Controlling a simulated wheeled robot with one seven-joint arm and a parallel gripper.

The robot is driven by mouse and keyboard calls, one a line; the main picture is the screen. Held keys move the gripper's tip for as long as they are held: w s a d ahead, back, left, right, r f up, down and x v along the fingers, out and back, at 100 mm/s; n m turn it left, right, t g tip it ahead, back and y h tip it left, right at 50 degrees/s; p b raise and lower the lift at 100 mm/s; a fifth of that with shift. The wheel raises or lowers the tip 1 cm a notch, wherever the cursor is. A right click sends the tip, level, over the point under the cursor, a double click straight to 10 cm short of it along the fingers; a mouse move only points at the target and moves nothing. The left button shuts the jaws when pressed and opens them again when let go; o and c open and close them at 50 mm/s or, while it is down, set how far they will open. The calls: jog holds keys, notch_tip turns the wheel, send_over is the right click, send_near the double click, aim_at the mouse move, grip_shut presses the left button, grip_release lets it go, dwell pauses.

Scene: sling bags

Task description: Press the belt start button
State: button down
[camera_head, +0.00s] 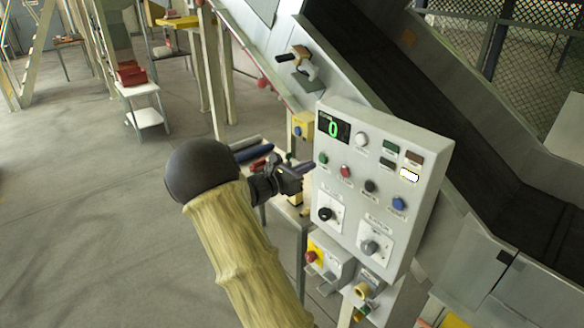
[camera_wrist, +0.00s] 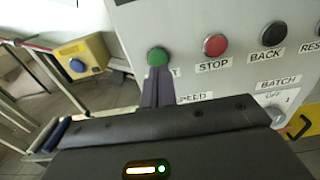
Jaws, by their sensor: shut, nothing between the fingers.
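The grey control panel (camera_head: 385,150) stands at the right in the head view, with a display reading a green 0. Its green button (camera_head: 323,158) is at the left of the button row. The same green button (camera_wrist: 158,57) shows in the wrist view; its label is mostly hidden, with only a final T visible. My gripper (camera_head: 309,168) is shut and empty, pointing at the panel's left side. In the wrist view the dark fingertips (camera_wrist: 155,72) lie right below the green button, overlapping its lower edge. I cannot tell whether they touch it.
Right of green are a red STOP button (camera_wrist: 215,45), a black BACK button (camera_wrist: 274,34) and a blue button (camera_head: 398,203). Two knobs sit below. A yellow box with a blue button (camera_wrist: 88,58) stands to the left. The dark conveyor belt (camera_head: 420,90) runs behind the panel.

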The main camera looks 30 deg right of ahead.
aim_at(321, 159)
jog(key=shift+w+d+p, duration=0.15)
jog(key=shift+d+p, duration=0.15)
jog(key=shift+d, duration=0.5)
jog(key=shift+w+d+p, duration=0.15)
jog(key=shift+d+p, duration=0.15)
jog(key=shift+d, duration=0.45)
jog(key=shift+w+a, duration=0.1)
